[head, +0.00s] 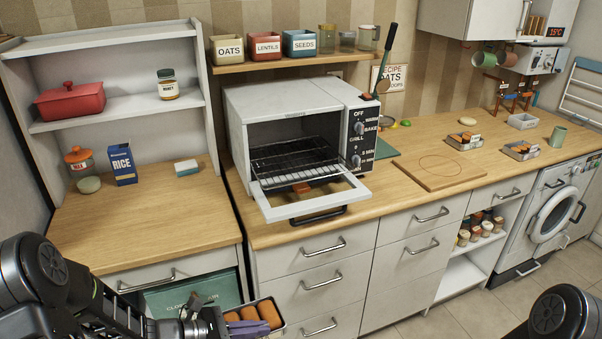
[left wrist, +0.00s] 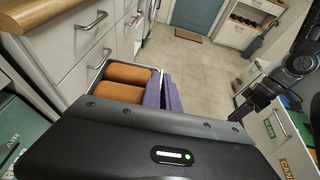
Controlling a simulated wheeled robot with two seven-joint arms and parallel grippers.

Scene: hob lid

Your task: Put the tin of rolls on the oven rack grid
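The tin of rolls (head: 280,328) is at the bottom edge of the head view, held in front of the counter's drawers. Brown rolls lie in it, and its metal rim also shows in the left wrist view (left wrist: 92,73). My left gripper (head: 238,318) has purple fingers at the tin's side wall and looks shut on it; they also show in the left wrist view (left wrist: 163,92). The oven rack grid (head: 295,160) is inside the white countertop oven (head: 290,97), whose door (head: 315,200) is folded down open.
A handle (head: 318,216) sticks out at the door's front. A wooden board (head: 440,170) lies right of the oven. A shelf unit (head: 120,104) stands to the left. Floor (left wrist: 205,60) is clear.

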